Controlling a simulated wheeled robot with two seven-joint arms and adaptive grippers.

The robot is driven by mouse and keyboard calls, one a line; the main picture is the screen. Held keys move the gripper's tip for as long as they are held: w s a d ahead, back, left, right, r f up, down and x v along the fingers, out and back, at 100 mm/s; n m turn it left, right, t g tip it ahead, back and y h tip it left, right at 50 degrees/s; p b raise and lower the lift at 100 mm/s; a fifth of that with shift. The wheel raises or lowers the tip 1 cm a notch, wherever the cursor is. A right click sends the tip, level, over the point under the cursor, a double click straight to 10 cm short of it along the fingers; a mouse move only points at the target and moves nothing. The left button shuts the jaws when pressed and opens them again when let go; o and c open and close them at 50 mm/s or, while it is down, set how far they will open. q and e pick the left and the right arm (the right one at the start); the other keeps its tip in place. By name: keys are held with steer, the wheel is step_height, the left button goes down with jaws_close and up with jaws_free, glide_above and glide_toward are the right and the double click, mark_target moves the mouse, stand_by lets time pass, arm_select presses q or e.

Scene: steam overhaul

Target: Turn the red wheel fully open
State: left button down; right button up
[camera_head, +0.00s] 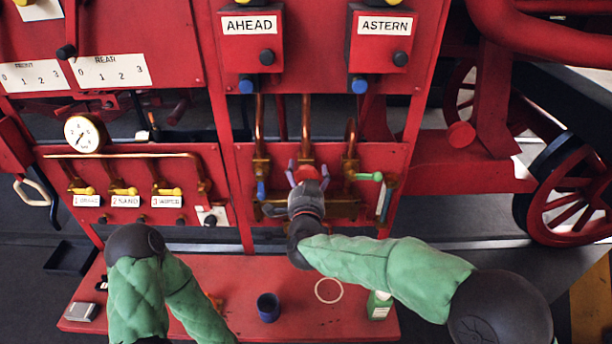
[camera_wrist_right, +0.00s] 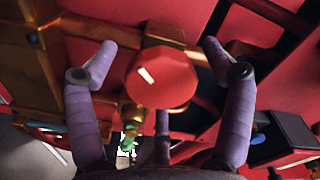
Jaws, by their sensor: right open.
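The red wheel (camera_head: 309,172) is a small faceted knob on the brass pipework of the red panel. It fills the middle of the right wrist view (camera_wrist_right: 162,84), with a short white mark on its face pointing up-left to down-right. My right gripper (camera_head: 307,180) is at the wheel, its purple fingers open on either side. In the right wrist view the fingertips (camera_wrist_right: 159,55) stand apart from the wheel, with a visible gap on each side. My left arm shows at the lower left, but its gripper is out of view.
A green-handled valve (camera_head: 367,176) is close right of the wheel, and a blue handle (camera_head: 261,190) is close left. Copper pipes rise behind. Below, a red shelf (camera_head: 345,322) carries a dark blue cup (camera_head: 268,307), a pale ring (camera_head: 329,291) and a green bottle (camera_head: 379,306).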

steer(key=c, duration=1.2)
steer(key=shift+o, duration=0.2)
steer(key=shift+n+p, duration=0.4)
steer(key=shift+n, duration=0.9)
steer(key=o, duration=1.2)
steer(key=shift+c, duration=0.2)
steer(key=shift+s, duration=0.15)
steer(key=s, duration=1.1)
steer(key=shift+s, duration=0.4)
